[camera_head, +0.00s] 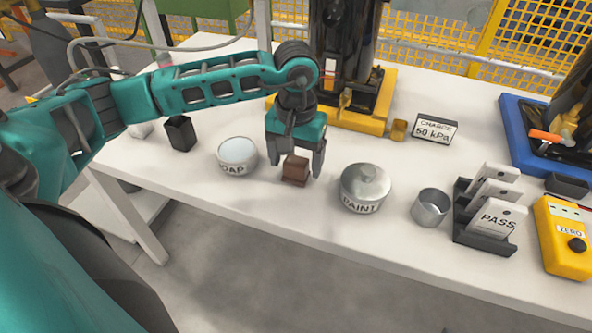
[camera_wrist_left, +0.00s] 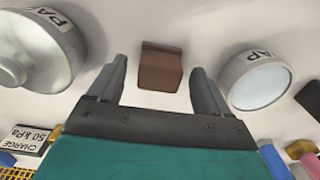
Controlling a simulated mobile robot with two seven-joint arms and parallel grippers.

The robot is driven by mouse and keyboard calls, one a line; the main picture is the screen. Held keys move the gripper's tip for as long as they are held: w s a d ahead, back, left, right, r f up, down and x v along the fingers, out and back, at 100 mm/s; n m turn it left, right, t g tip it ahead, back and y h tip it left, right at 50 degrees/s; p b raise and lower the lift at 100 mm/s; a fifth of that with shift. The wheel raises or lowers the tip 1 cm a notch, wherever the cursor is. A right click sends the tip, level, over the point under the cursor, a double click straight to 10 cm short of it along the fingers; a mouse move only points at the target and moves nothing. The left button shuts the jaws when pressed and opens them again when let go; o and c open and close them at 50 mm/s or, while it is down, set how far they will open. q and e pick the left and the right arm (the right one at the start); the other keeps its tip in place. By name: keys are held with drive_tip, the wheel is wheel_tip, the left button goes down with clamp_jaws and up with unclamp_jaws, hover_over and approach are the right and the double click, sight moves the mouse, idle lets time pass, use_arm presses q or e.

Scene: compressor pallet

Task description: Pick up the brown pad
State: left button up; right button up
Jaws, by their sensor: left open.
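The brown pad (camera_head: 296,170) is a small brown block on the white table, between the soap bowl and the paint pot. My left gripper (camera_head: 296,172) points down over it and is open, with a finger on each side of the pad. In the left wrist view the brown pad (camera_wrist_left: 161,68) lies between the tips of the two fingers of my left gripper (camera_wrist_left: 158,78), with a gap on both sides. I cannot tell how high the fingertips are above the table. My right gripper is not in view.
Farther right are a metal cup (camera_head: 430,207), a card rack (camera_head: 484,240) and a yellow zero box (camera_head: 566,236). A yellow-based machine (camera_head: 372,112) stands behind.

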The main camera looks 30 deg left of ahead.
use_arm(q)
drive_tip(key=shift+f, duration=0.5)
drive_tip(key=c, duration=1)
